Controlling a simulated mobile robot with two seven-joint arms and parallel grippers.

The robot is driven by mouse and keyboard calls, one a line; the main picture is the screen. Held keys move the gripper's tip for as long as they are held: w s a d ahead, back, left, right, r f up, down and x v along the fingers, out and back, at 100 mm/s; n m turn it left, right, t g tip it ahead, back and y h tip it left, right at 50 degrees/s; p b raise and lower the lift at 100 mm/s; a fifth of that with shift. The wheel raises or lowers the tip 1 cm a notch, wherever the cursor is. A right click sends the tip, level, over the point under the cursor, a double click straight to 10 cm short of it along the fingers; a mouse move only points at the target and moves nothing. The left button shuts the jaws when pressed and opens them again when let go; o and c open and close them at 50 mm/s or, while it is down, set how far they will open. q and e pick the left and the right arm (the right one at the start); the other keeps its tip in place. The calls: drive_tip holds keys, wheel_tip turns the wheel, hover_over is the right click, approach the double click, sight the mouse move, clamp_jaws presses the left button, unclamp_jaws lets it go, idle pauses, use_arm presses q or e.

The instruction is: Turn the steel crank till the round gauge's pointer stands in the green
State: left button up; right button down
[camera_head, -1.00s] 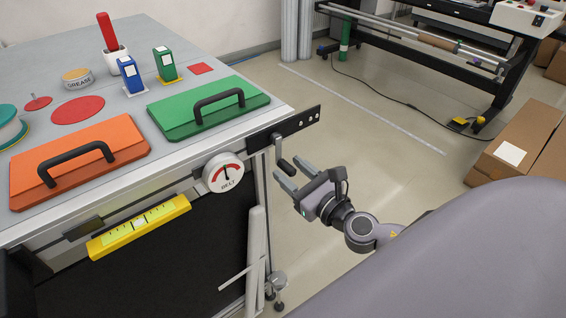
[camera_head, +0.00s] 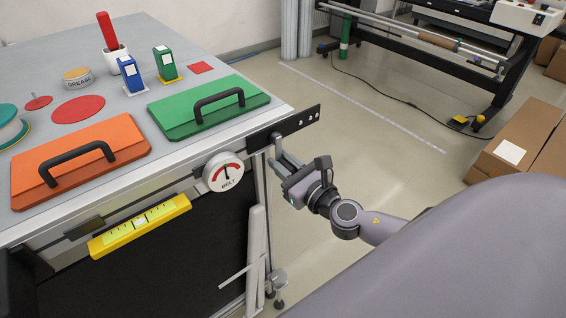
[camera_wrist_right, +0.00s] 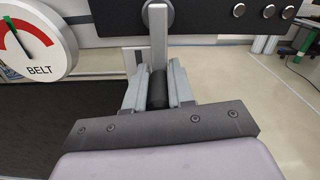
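The round white gauge (camera_head: 223,172), marked BELT, hangs on the table's front edge. The steel crank (camera_wrist_right: 158,38) hangs down from a dark bracket, with a black handle (camera_wrist_right: 157,88) pointing toward my wrist camera. My right gripper (camera_head: 279,160) has its fingers on both sides of the handle, close against it, and looks shut on it. My left gripper is not in view.
The dark bracket (camera_head: 284,129) juts out past the table corner above my right gripper. A green lidded panel (camera_head: 170,117) and an orange one (camera_head: 50,188) lie on the table. A yellow level (camera_head: 140,227) is on the front.

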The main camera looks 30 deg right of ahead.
sight(249, 140)
drive_tip(key=shift+a+m, duration=0.15)
drive_tip(key=shift+m, duration=0.15)
